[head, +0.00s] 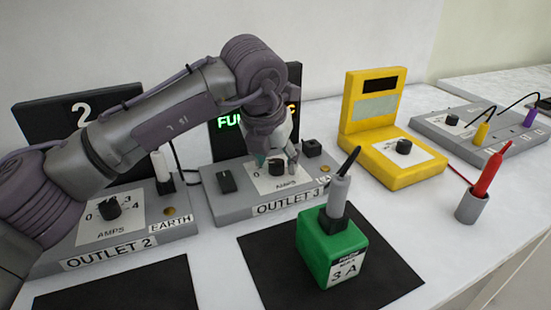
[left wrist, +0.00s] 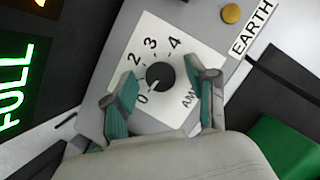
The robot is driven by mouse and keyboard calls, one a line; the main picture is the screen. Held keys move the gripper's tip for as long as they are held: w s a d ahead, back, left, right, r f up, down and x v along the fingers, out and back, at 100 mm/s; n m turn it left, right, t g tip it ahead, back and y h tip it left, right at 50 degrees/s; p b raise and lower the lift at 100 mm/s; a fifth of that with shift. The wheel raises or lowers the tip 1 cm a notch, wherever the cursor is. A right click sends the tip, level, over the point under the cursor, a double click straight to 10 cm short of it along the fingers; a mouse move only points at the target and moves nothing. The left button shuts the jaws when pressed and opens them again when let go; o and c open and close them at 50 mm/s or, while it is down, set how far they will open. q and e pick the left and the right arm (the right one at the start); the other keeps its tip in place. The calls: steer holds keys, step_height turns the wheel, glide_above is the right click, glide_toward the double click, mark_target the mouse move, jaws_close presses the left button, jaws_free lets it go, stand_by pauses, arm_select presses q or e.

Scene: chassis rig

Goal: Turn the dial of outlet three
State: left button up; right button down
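The outlet three dial (head: 277,167) is a black round knob on a white scale plate on the grey OUTLET 3 box (head: 238,209). In the left wrist view the dial (left wrist: 160,77) shows a small pale mark towards 0; the figures 2, 3 and 4 are also visible. My left gripper (head: 276,161) is above this plate, pointing down. In the left wrist view its teal-padded fingers (left wrist: 166,86) are apart, one on each side of the dial, with gaps between them and the knob. My right gripper is in neither view.
The dark display behind shows green letters (head: 230,122), partly hidden by my arm. A black switch (head: 227,181) is left of the dial. The green 3 A block (head: 333,245) with a grey plug stands on a black mat in front. The OUTLET 2 box (head: 130,251) is left, a yellow meter (head: 396,167) right.

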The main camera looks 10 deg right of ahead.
arm_select(q)
steer(key=v, duration=1.2)
steer(key=shift+d, duration=0.1)
